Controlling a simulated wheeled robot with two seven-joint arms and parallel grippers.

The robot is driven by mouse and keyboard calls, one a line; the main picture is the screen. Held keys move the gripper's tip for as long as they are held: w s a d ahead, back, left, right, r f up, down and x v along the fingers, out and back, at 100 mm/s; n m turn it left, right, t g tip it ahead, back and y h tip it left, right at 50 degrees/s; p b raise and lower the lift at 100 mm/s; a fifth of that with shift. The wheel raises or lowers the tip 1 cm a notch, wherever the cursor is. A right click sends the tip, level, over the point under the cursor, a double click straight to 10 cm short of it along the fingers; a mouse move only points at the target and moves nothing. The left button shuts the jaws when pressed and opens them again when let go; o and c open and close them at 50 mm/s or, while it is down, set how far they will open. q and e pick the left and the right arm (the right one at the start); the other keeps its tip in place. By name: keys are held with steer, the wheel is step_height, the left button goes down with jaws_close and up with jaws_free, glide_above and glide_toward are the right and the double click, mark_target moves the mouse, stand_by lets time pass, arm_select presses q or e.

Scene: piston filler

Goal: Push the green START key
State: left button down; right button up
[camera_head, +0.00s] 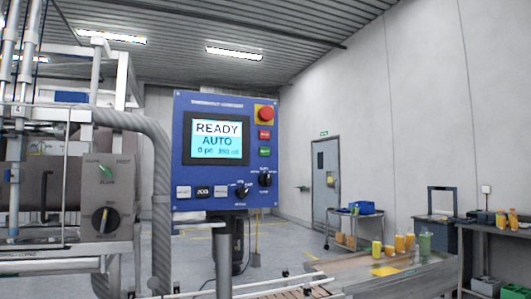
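A blue control panel (223,110) stands upright near the middle of the view. A small green key (264,152) sits on its right side, directly below a red key (265,134); its lettering is too small to read. A red emergency-stop knob (264,113) on a yellow-orange base is above both. The panel's screen (217,142) reads READY and AUTO, with a smaller line below that is hard to read. Nothing covers the green key. Neither of my grippers is in view.
The panel also has two black rotary knobs (265,179) and several small keys (203,191) along its bottom. A grey hose (160,190) and a machine box with a dial (105,220) stand to its left. A conveyor (300,292) runs below. Tables with bottles are at right.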

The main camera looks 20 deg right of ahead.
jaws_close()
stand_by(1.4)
